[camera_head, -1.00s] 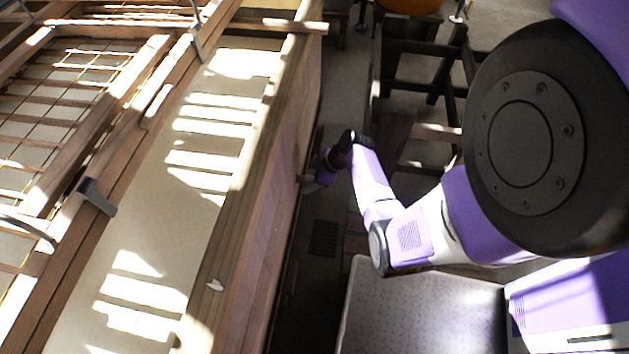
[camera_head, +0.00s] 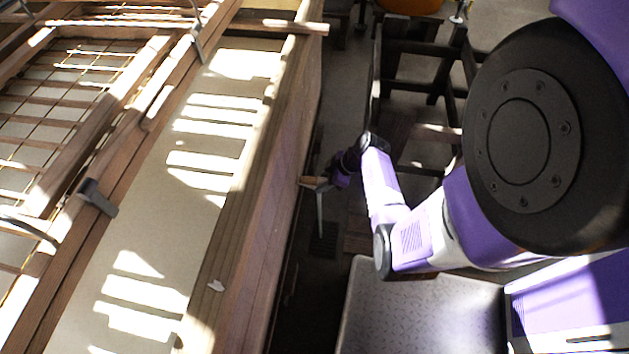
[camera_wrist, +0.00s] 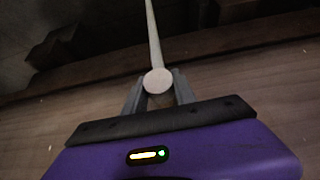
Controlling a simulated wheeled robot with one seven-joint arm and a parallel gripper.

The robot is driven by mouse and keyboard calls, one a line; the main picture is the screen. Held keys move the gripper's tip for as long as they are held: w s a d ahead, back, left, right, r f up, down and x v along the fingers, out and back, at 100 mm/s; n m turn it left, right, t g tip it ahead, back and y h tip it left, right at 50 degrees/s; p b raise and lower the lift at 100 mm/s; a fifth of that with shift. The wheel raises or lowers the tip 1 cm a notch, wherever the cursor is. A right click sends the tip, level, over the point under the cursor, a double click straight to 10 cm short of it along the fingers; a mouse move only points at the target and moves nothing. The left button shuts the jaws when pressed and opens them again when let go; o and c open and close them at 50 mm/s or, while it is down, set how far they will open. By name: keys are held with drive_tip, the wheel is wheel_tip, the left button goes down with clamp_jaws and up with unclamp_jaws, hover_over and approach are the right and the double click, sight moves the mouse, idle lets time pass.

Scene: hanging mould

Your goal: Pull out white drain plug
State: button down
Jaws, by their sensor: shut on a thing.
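The white drain plug (camera_wrist: 158,81) shows as a small round white end in the wrist view. My gripper (camera_wrist: 158,92) is shut on it, with a grey finger on each side. A thin pale streak (camera_wrist: 152,35), which looks like a stream of liquid, runs from behind the plug. In the head view my gripper (camera_head: 321,184) is beside the outer wooden wall of the vat (camera_head: 262,220), and the streak (camera_head: 320,215) hangs below it. The plug itself is too small to make out there, and the drain hole is hidden.
The vat's long trough (camera_head: 175,190) lies to the left, with wooden grids (camera_head: 60,95) beyond it. A narrow floor gap with a drain grate (camera_head: 323,238) runs along the vat wall.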

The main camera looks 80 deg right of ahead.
drive_tip(key=shift+s, duration=0.25)
drive_tip(key=c, duration=0.9)
unclamp_jaws()
drive_tip(key=shift+r, duration=0.1)
drive_tip(key=p+v, duration=0.1)
drive_tip(key=v, duration=0.7)
drive_tip(key=w+a+r+m+h+p, duration=0.15)
drive_tip(key=a+h, duration=0.25)
drive_tip(key=a, duration=1.5)
drive_tip(key=s+a+r+t+y, duration=0.1)
drive_tip(key=a+r+t, duration=0.2)
drive_tip(key=r, duration=0.7)
drive_tip(key=s+a+r+t+y, duration=0.1)
drive_tip(key=a+r+t, duration=0.1)
drive_tip(key=a+r, duration=0.6)
drive_tip(key=s+a+r+t+y+p, duration=0.1)
drive_tip(key=a+r, duration=0.5)
drive_tip(key=r, duration=0.7)
drive_tip(key=shift+s+a+r+n+t, duration=0.1)
drive_tip(key=shift+s+r+n+t, duration=0.1)
drive_tip(key=shift+t, duration=0.45)
drive_tip(key=shift+s+a+r+n+t, duration=0.1)
drive_tip(key=shift+s+t, duration=0.15)
drive_tip(key=shift+t, duration=0.4)
